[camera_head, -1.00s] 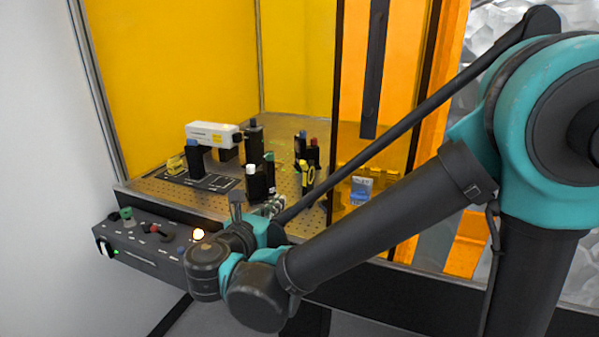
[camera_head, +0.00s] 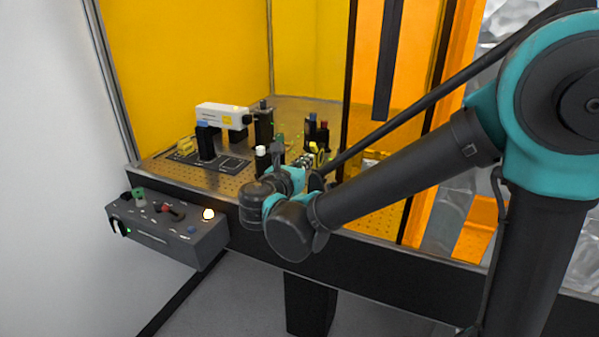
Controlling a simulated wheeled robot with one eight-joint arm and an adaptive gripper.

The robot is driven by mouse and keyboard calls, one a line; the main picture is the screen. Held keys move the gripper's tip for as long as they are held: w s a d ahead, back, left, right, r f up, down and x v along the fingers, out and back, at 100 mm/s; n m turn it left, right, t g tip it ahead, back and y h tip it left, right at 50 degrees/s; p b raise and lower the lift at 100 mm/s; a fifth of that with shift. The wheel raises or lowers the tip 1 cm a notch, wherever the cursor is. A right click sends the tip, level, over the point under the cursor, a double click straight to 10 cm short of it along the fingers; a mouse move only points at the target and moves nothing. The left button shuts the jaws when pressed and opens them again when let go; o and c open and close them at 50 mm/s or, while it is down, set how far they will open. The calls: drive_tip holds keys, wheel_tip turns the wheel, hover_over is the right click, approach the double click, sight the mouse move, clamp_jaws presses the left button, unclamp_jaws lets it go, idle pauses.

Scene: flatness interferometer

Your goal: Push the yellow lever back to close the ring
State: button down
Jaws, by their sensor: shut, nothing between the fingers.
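The yellow part of the ring mount (camera_head: 316,148), with its lever, shows in the head view on the right part of the perforated bench. It is small and partly hidden by my wrist, so I cannot make out the lever or whether the ring is open. My gripper (camera_head: 306,161) is shut and empty, just in front of and below the yellow part. I cannot tell whether the fingertips touch it.
Dark posts with coloured caps, such as a white-capped one (camera_head: 261,158), stand close left of my gripper. A white laser housing (camera_head: 222,116) stands further left. A grey control box (camera_head: 165,226) hangs at the front left. Orange panels (camera_head: 420,100) edge the right side.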

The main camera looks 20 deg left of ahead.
drive_tip(key=shift+w+r, duration=0.55)
drive_tip(key=shift+w, duration=0.1)
drive_tip(key=shift+r, duration=0.1)
